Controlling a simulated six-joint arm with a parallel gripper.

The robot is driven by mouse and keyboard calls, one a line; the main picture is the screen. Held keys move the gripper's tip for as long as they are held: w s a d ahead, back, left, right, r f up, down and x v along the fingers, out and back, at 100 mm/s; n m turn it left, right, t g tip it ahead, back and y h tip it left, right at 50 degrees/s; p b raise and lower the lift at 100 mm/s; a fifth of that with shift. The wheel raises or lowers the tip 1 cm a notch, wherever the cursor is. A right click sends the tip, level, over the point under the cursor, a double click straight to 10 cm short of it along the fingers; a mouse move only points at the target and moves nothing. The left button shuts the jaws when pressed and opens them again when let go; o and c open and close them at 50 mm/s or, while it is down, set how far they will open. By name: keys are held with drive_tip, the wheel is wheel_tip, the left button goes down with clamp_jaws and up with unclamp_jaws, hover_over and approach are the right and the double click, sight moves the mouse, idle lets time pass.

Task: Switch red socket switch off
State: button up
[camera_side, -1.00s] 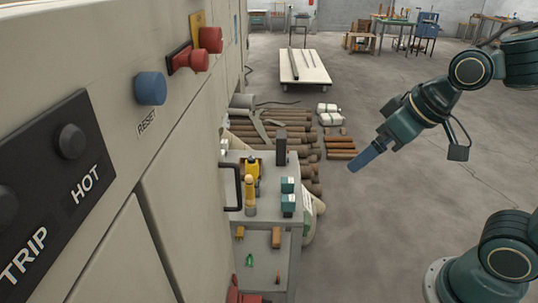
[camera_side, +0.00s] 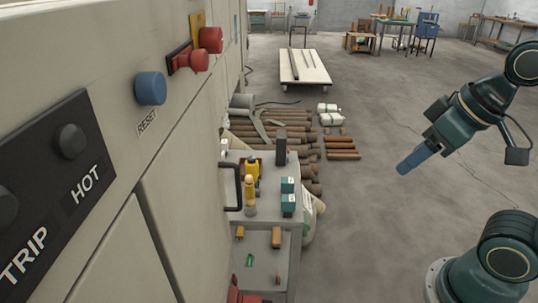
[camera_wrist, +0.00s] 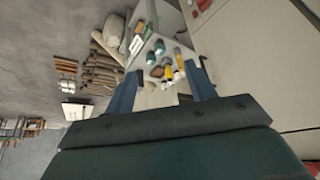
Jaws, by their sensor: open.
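On the pale machine wall at the left of the side view is a red knob-like switch (camera_side: 188,60) on a dark plate. A red mushroom button (camera_side: 211,39) on a yellow plate sits just behind it. Another red part (camera_side: 240,292) shows low at the bottom edge, partly cut off. I cannot tell which of these is the red socket switch. My gripper (camera_side: 408,165) hangs over open floor at the right, well apart from the wall. In the wrist view its two blue fingers (camera_wrist: 163,90) are spread with nothing held between them.
A blue RESET button (camera_side: 150,88) and a black TRIP/HOT panel (camera_side: 95,165) are on the wall. A grey trolley (camera_side: 268,210) with bottles and boxes stands beside it, near a black handle (camera_side: 238,187). Brown rods lie behind. The floor between trolley and arm is free.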

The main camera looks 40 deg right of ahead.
drive_tip(key=shift+w+a+f, duration=0.1)
drive_tip(key=shift+w, duration=0.5)
drive_tip(key=c, duration=0.7)
drive_tip(key=shift+y, duration=0.4)
drive_tip(key=w, duration=0.2)
drive_tip(key=w+a+f, duration=0.1)
drive_tip(key=w, duration=0.2)
drive_tip(key=shift+w+a+f, duration=0.15)
drive_tip(key=shift+w+f, duration=0.15)
drive_tip(key=shift+f, duration=0.1)
clamp_jaws()
drive_tip(key=w+a+f+m+g+y, duration=0.1)
drive_tip(key=w+a+f+y, duration=0.3)
drive_tip(key=w+f, duration=1.1)
drive_tip(key=a+f+m, duration=0.1)
drive_tip(key=f+m, duration=0.3)
drive_tip(key=f, duration=1)
drive_tip(key=a+f+m+t+y, duration=0.1)
drive_tip(key=f+m, duration=0.3)
drive_tip(key=f, duration=1.1)
drive_tip(key=shift+w+a+f, duration=0.15)
drive_tip(key=shift+w+a, duration=0.05)
drive_tip(key=shift+a, duration=0.45)
